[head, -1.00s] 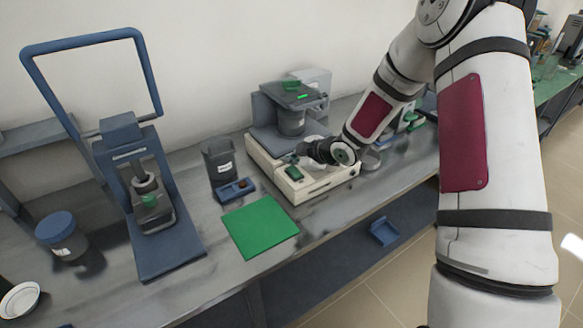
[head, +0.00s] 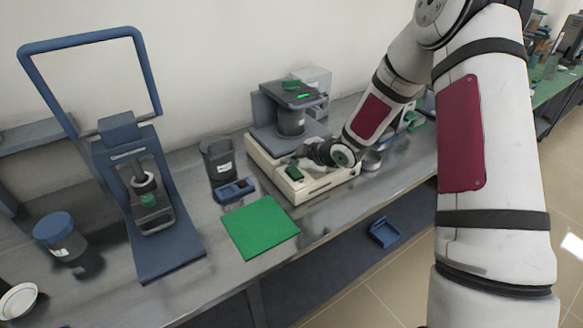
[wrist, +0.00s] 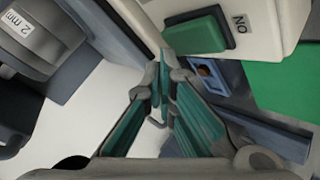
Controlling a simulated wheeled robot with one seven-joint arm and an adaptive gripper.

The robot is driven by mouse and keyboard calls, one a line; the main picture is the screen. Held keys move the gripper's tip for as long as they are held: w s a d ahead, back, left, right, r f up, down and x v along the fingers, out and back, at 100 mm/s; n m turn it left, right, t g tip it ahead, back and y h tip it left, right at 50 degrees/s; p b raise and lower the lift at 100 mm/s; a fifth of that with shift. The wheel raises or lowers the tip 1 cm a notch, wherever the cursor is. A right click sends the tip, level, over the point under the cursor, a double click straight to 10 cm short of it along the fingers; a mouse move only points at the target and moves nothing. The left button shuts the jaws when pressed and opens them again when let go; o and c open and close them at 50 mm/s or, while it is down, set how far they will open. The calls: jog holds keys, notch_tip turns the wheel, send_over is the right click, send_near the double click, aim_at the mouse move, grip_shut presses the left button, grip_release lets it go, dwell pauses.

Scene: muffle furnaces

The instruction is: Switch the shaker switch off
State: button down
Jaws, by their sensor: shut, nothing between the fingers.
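The shaker (head: 318,185) is a cream box on the bench with a dark sieve stack on top. Its green rocker switch (head: 294,173) sits on the front left of the top. In the wrist view the switch (wrist: 198,36) is at the top centre, beside an "ON" label (wrist: 240,22). My gripper (head: 303,158) is just behind the switch in the head view. In the wrist view my gripper's fingertips (wrist: 165,75) are together and empty, close beside the switch's edge. I cannot tell whether they touch it or which way the rocker is tilted.
A green mat (head: 260,227) and a small blue tray (head: 237,190) lie left of the shaker. A dark beaker (head: 218,158) stands behind the tray. A sieve with a "2 mm" label (wrist: 20,22) is close at the left in the wrist view. A blue press (head: 150,205) stands further left.

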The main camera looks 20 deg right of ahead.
aim_at(293, 171)
jog(key=shift+f, duration=0.35)
dwell(0.4)
jog(key=shift+r, duration=0.1)
jog(key=shift+s+r+p, duration=0.1)
jog(key=shift+r+p, duration=0.25)
jog(key=shift+r, duration=0.4)
jog(key=shift+s+d+r+p, duration=0.1)
jog(key=shift+s+r+p, duration=0.05)
jog(key=shift+r+p, duration=0.9)
jog(key=shift+s+d+r+p, duration=0.15)
jog(key=shift+r+p, duration=0.45)
jog(key=shift+r, duration=0.8)
jog(key=shift+a, duration=0.1)
